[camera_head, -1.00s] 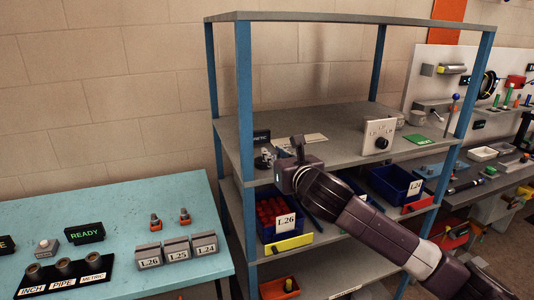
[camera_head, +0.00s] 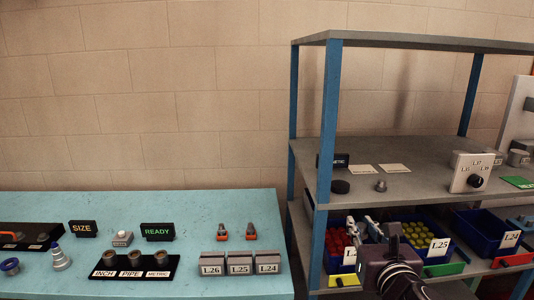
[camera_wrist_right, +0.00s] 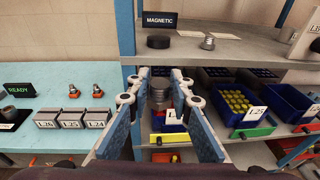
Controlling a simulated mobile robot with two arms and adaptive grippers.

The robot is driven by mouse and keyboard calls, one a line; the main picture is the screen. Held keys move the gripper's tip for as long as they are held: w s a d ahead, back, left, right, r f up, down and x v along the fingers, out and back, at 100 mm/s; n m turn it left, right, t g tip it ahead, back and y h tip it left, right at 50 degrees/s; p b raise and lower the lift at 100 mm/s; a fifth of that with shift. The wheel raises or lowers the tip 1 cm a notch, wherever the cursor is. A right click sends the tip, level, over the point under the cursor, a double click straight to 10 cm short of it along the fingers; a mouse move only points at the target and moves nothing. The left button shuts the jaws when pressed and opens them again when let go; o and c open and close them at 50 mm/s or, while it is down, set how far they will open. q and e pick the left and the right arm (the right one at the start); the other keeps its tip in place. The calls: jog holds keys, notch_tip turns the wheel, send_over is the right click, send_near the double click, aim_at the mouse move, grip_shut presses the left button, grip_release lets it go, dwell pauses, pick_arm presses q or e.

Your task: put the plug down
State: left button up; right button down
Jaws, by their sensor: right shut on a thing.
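My right gripper (camera_head: 376,228) is in front of the shelf rack, below the level of its middle shelf (camera_head: 420,160). In the right wrist view its two blue-padded fingers (camera_wrist_right: 160,78) are shut on a grey, ribbed metal plug (camera_wrist_right: 160,92). In the head view the held plug is hard to make out among the fingers. Another small silver metal fitting (camera_head: 381,186) stands on the middle shelf beside a black disc (camera_head: 340,187), near the MAGNETIC sign (camera_wrist_right: 172,20). My left gripper is not in view.
Blue bins with red (camera_head: 338,240) and yellow (camera_head: 418,234) parts and an emptier bin (camera_head: 490,232) sit below the middle shelf. A light-blue bench (camera_head: 200,212) at left carries label blocks (camera_head: 240,262), a READY sign (camera_head: 157,231) and a socket stand (camera_head: 133,266).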

jog(key=s+a+f+m+h, duration=0.2)
jog(key=s+a+f+h, duration=0.1)
jog(key=s+f, duration=0.6)
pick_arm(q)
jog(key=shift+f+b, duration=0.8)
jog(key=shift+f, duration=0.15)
pick_arm(e)
jog(key=s+f+m+g+h, duration=0.2)
jog(key=s+f+m+h, duration=0.1)
jog(key=s, duration=0.6)
jog(key=shift+s+f+h, duration=0.4)
jog(key=shift+f+h, duration=0.1)
jog(key=shift+f, duration=0.25)
jog(key=shift+a, duration=0.1)
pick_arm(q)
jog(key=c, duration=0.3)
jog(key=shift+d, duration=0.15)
pick_arm(e)
jog(key=shift+w+r, duration=0.1)
